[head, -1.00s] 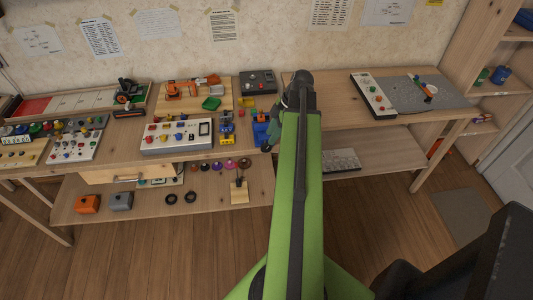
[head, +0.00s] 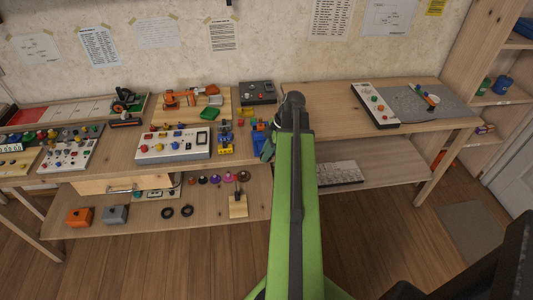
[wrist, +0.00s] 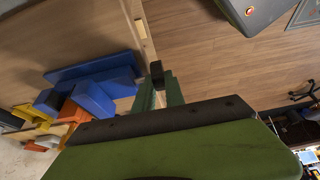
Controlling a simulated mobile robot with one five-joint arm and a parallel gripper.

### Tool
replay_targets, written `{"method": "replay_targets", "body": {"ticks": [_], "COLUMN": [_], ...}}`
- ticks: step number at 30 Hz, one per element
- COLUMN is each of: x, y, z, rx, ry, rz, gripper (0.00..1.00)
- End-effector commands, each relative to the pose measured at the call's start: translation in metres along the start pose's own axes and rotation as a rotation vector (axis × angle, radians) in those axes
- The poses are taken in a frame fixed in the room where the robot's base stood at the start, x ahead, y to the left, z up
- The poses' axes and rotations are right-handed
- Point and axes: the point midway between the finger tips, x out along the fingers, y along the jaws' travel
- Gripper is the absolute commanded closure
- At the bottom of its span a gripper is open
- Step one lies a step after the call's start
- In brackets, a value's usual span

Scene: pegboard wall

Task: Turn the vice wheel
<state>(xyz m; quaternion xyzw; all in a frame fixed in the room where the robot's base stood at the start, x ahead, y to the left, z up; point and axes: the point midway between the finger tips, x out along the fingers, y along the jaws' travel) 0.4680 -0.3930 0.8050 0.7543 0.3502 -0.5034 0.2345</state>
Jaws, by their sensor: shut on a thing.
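The blue vice (head: 258,138) stands at the front right edge of the left workbench in the head view. It also shows as blue blocks in the wrist view (wrist: 93,97). A small dark piece, which looks like the vice wheel (wrist: 157,73), sits between my fingertips in the wrist view. My gripper (wrist: 160,92) has green fingers and is shut on it, just off the vice's side. In the head view my gripper (head: 267,149) is a small teal shape beside the vice, partly hidden by my arm. The wheel's turn angle cannot be told.
A yellow-and-blue device (head: 224,137) stands just left of the vice. A white control panel (head: 173,146) lies further left. A grey box with a knob (head: 257,92) stands behind. The right bench (head: 330,121) is mostly bare near my arm.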

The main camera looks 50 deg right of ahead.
Motion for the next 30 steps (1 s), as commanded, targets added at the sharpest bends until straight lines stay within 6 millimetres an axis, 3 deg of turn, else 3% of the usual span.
{"method": "replay_targets", "body": {"ticks": [16,30], "x": [0.0,0.009], "y": [-0.002,-0.003], "z": [-0.003,-0.009], "rx": [-0.001,-0.005], "ry": [-0.069,-0.451], "rz": [-0.005,-0.008], "gripper": [1.0,1.0]}}
